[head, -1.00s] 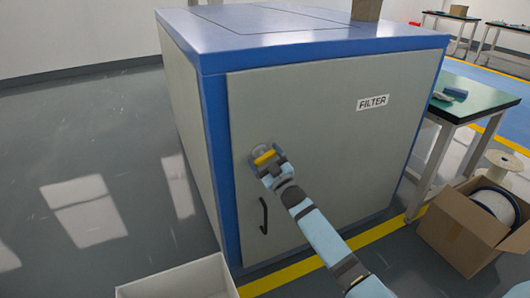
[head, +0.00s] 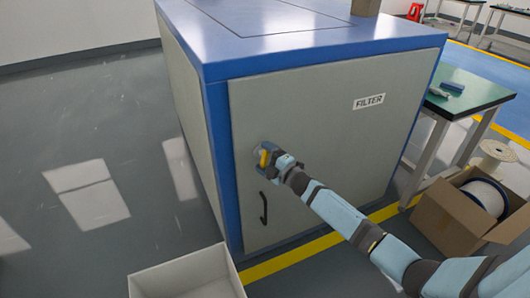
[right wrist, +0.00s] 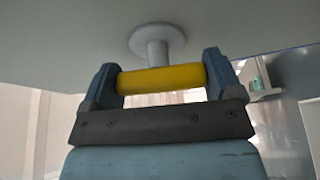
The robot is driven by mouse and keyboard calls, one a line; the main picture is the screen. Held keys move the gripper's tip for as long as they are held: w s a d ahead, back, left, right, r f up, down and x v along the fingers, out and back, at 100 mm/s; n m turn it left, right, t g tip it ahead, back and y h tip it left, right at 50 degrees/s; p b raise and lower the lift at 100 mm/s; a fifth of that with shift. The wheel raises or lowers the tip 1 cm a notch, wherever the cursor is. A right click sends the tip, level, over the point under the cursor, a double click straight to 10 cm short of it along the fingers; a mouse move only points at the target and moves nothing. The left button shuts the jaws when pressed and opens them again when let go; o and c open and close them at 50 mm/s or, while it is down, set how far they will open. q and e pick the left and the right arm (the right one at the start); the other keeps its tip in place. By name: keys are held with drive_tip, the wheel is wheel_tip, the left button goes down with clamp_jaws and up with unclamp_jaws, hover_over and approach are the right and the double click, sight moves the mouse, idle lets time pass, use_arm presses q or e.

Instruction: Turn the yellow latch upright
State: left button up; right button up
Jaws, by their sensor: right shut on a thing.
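The yellow latch (head: 263,158) is on the grey door of the blue-framed cabinet, above the black door handle (head: 263,207). In the head view it stands close to upright, partly hidden by my gripper. My right gripper (head: 270,158) is shut on it. In the right wrist view the yellow bar (right wrist: 162,80) spans between the two fingers of my right gripper (right wrist: 161,84), its ends against them. Behind the bar, a pale stem and round base (right wrist: 156,42) join it to the door. My left gripper is not in view.
The cabinet door (head: 330,130) carries a FILTER label (head: 369,101). A pale open bin (head: 190,275) stands on the floor in front. A cardboard box (head: 460,218) with a spool and a green-topped table (head: 470,95) are at the right. The floor at the left is clear.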

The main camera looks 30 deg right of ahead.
drive_tip(key=shift+r+n+p, duration=0.15)
drive_tip(key=shift+n+p, duration=0.3)
drive_tip(key=shift+n, duration=0.25)
use_arm(q)
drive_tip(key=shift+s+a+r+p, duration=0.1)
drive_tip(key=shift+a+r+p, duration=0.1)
drive_tip(key=shift+p, duration=0.2)
use_arm(e)
drive_tip(key=shift+n+g, duration=0.5)
drive_tip(key=o, duration=0.7)
drive_tip(key=shift+o, duration=0.2)
use_arm(q)
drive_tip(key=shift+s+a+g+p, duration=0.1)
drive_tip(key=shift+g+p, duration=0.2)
drive_tip(key=shift+p, duration=0.4)
use_arm(e)
drive_tip(key=v, duration=1.3)
drive_tip(key=shift+s, duration=0.4)
